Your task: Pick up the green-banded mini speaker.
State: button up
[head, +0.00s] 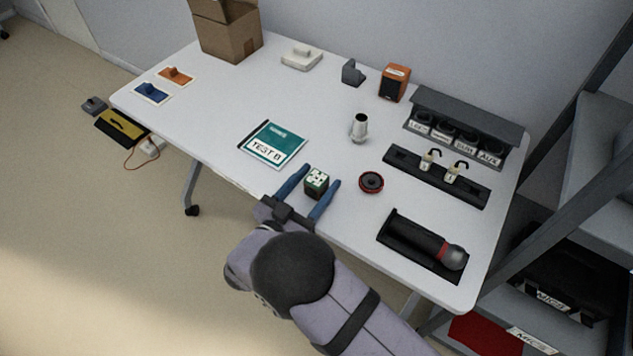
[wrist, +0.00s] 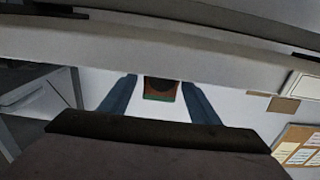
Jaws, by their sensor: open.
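A small dark cube (head: 316,186) with a white-and-green patterned top stands near the table's front edge; it appears to be the green-banded mini speaker. My gripper (head: 321,175) is open, with one blue finger on each side of the cube. In the wrist view, a small box (wrist: 160,90) with a reddish-brown face, a dark round part and a green strip along its lower edge shows between the spread fingers of my gripper (wrist: 160,82). Gaps show between the box and both fingers there. The cube's lower part is partly hidden in the head view.
A red-and-black round piece (head: 371,183) lies just right of the gripper. A teal "TEST B" booklet (head: 273,143) lies to the left. A microphone (head: 420,240) in a black tray is at right. A silver cylinder (head: 359,127) and an orange speaker (head: 394,83) stand farther back.

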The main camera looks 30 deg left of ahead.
jog(key=shift+w, duration=0.2)
jog(key=c, duration=1.2)
jog(key=shift+r, duration=0.15)
